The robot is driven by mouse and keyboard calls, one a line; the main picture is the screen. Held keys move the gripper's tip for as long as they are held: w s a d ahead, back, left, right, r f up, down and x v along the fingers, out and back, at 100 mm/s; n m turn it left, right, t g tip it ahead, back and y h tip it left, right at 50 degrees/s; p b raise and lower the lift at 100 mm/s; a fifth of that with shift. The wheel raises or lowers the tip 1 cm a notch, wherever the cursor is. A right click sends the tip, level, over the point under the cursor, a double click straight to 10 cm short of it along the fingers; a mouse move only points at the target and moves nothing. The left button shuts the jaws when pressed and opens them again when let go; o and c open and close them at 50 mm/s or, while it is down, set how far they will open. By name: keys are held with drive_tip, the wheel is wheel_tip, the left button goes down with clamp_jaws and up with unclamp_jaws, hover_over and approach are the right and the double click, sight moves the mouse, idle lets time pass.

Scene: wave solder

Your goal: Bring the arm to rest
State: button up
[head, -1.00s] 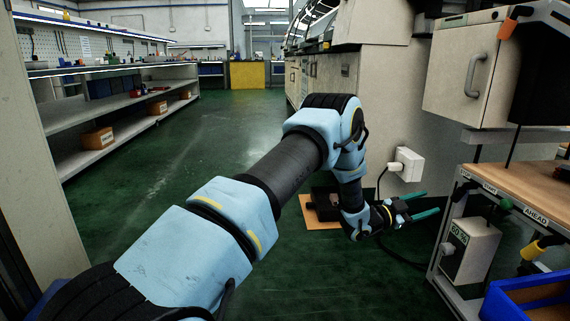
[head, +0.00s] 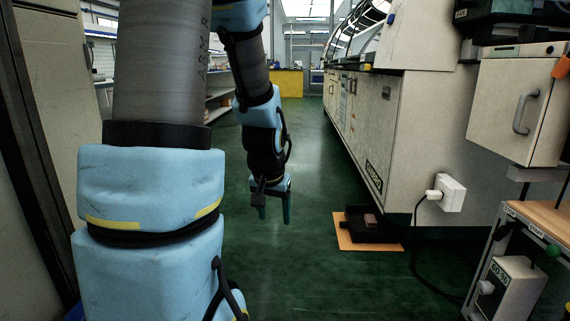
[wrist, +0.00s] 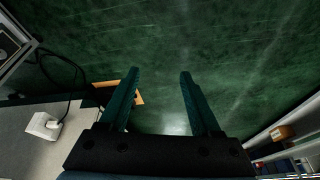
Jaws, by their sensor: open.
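My gripper (head: 273,206) hangs at the end of my blue and dark grey arm, left of the middle in the head view. Its two green fingers point down over the green floor. In the wrist view my gripper (wrist: 158,88) shows its fingers spread apart with only floor between them. It holds nothing.
A long beige machine (head: 362,130) stands to the right. A dark pedal-like box (head: 368,224) sits on an orange mat (head: 345,240) beside it. A white plug box (head: 450,192) has a hanging cable. A bench (head: 540,215) is at the right. The middle floor is clear.

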drive_tip(key=s+a+r+n+g+p, duration=0.2)
drive_tip(key=s+a+r, duration=0.15)
drive_tip(key=s, duration=0.65)
wheel_tip(320, 180, up, 36)
drive_tip(key=p, duration=3.6)
drive_tip(key=shift+w+a+p, duration=0.25)
drive_tip(key=shift+w+p, duration=0.05)
drive_tip(key=shift+w, duration=0.05)
drive_tip(key=shift+f, duration=0.1)
